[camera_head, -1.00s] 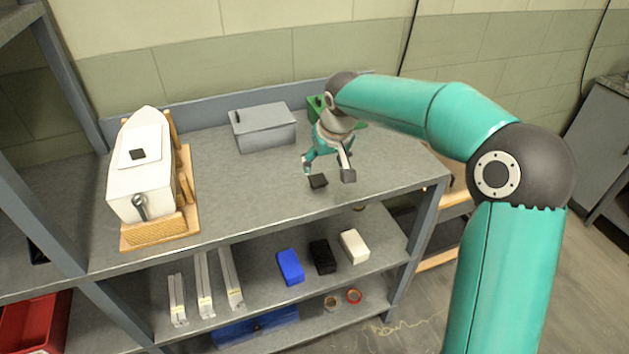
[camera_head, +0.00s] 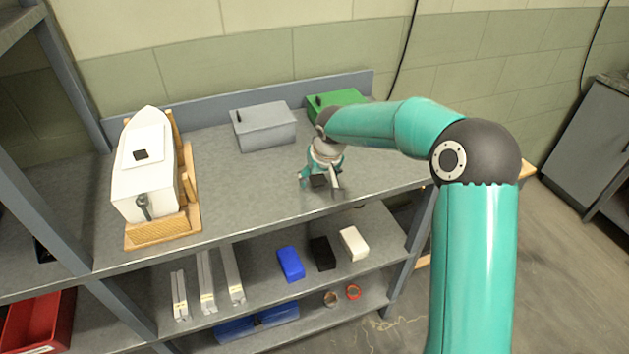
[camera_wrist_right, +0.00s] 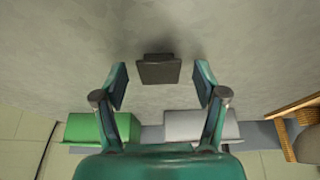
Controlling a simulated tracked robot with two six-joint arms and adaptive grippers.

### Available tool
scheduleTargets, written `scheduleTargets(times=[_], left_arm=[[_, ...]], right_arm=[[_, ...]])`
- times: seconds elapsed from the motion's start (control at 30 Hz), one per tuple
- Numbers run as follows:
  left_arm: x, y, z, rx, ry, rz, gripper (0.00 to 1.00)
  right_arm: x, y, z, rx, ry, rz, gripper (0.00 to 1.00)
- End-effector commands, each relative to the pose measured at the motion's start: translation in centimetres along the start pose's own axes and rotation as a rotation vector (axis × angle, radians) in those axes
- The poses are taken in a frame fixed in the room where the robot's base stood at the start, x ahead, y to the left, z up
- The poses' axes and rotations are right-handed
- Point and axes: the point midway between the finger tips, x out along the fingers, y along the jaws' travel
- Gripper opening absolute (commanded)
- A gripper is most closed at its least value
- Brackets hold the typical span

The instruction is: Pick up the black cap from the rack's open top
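The black cap (camera_head: 318,181) lies on the rack's grey open top (camera_head: 240,185), near its front edge. It is a small dark square piece. My right gripper (camera_head: 319,186) is over it, pointing down, with its fingers apart. In the right wrist view the cap (camera_wrist_right: 159,70) shows just beyond and midway between the open fingertips of the right gripper (camera_wrist_right: 160,88), with a gap on each side. Nothing is held. My left gripper is not in view.
A white model boat (camera_head: 143,180) on a wooden stand is at the left of the top. A grey box (camera_head: 264,127) and a green box (camera_head: 338,101) stand at the back. Blue, black and white blocks lie on the shelf below (camera_head: 262,282). The top between boat and gripper is clear.

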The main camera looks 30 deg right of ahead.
Motion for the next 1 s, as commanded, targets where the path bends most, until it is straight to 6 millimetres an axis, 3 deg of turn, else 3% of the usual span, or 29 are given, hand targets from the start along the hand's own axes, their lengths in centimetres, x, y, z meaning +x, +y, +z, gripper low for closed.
scheduleTargets(times=[0.03, 0.23, 0.67, 0.87, 1.0], left_arm=[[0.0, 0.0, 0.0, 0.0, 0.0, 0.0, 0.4], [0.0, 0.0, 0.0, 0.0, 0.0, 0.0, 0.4], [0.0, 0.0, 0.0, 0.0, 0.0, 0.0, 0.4], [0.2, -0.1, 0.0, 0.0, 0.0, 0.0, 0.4], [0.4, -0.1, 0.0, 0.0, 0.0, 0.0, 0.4]], right_arm=[[0.0, 0.0, 0.0, 0.0, 0.0, 0.0, 0.6], [0.0, 0.0, 0.0, 0.0, 0.0, 0.0, 0.27], [-0.3, 0.0, -0.2, 0.0, 0.002, 0.0, 0.27], [-1.8, -0.1, -0.9, 0.001, 0.004, -0.001, 0.27], [-4.0, -0.1, -1.8, 0.0, 0.007, -0.001, 0.27]])
